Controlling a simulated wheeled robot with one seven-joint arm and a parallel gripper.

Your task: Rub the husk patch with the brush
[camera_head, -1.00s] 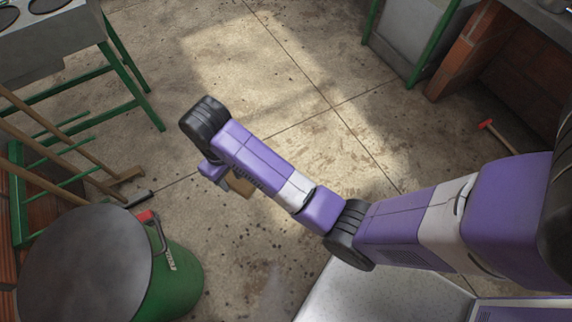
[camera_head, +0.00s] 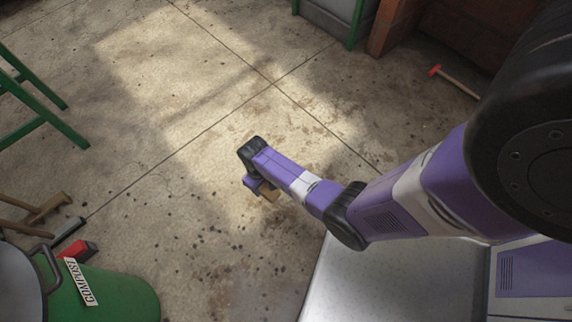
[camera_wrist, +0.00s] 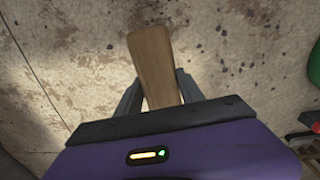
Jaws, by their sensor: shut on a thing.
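My gripper (camera_wrist: 158,92) is shut on the brush (camera_wrist: 154,55), of which a plain wooden part shows between the two grey fingers in the wrist view. Any bristles are hidden. In the head view the brush (camera_head: 270,193) is a small brown piece beside the gripper (camera_head: 260,189), partly covered by my arm, over the floor. Dark specks that look like the husk patch (camera_head: 205,242) are scattered on the concrete left of and below the gripper. They also show in the wrist view (camera_wrist: 238,42). I cannot tell whether the brush touches the floor.
A green-legged stand (camera_head: 42,112) is at left. A red-headed hammer-like tool (camera_head: 455,81) lies at upper right. The floor (camera_head: 150,120) beyond my gripper is clear.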

